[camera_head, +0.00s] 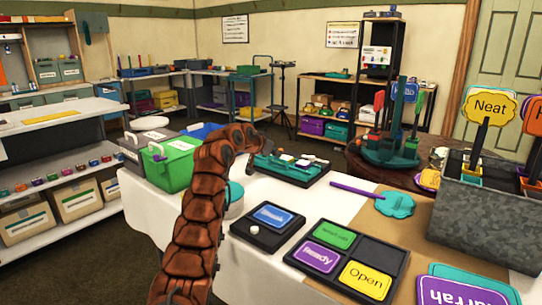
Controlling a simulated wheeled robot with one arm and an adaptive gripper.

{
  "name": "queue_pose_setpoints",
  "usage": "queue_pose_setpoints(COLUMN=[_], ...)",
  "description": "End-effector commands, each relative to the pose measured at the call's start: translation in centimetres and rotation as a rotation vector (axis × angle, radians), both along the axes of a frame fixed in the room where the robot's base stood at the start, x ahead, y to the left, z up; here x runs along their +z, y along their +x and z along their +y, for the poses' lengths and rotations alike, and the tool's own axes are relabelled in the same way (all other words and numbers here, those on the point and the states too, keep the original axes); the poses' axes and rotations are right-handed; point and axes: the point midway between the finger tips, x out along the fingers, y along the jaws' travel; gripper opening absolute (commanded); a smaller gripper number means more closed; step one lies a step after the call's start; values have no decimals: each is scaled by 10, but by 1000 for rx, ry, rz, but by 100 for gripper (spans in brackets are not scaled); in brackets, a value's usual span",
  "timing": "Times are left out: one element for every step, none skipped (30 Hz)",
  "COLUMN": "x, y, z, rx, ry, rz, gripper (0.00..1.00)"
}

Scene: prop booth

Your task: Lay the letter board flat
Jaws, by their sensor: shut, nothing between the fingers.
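No panel is clearly marked as the letter board, and I cannot tell which item it is. A dark tray with a teal top and small white pieces (291,169) lies on the table beyond my arm. A black panel with a blue card (270,217) lies on the near table. A black sectioned tray (384,258) holds purple "Ready", green and yellow "Open" cards and has an empty section. My brown segmented arm rises from the lower left and bends right. My gripper (250,163) is small and partly hidden, beside the teal-topped tray; it is shut and empty.
A green box (171,166) stands left of my arm. A purple-handled teal paddle (394,204) lies on the table. A grey metal bin (475,218) of sign paddles stands right. Teal and purple signs (462,288) lie in front. White shelves (60,160) stand left.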

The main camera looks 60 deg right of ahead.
Motion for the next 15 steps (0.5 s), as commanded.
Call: queue_pose_setpoints(x=[-3, -3, -4, -4, -5, -5, -6, -6, -6, -7, -7, -7, -7, -8, -8], y=[-1, -1, -2, -2, -2, -2, -2, -2, -2, -2, -2, -3, -3, -2, -2], z=[0, 1, 1, 1, 2, 2, 2, 2, 2, 2, 2, 3, 3, 3, 3], rx=[-1, -2, -3, -3, -3, -4, -4, -4, -4, -5, -5, -5, -5, -5, -4], ry=[0, 0, 0, 0, 1, 1, 1, 1, 2, 2, 3, 3, 4, 4, 5], rz=[0, 0, 1, 1, 1, 1, 1, 1, 1, 1, 1, 1, 1, 1, 2], gripper=[0, 0, 0, 0, 0, 0, 0, 0, 0, 0, 0, 0, 0, 0, 0])
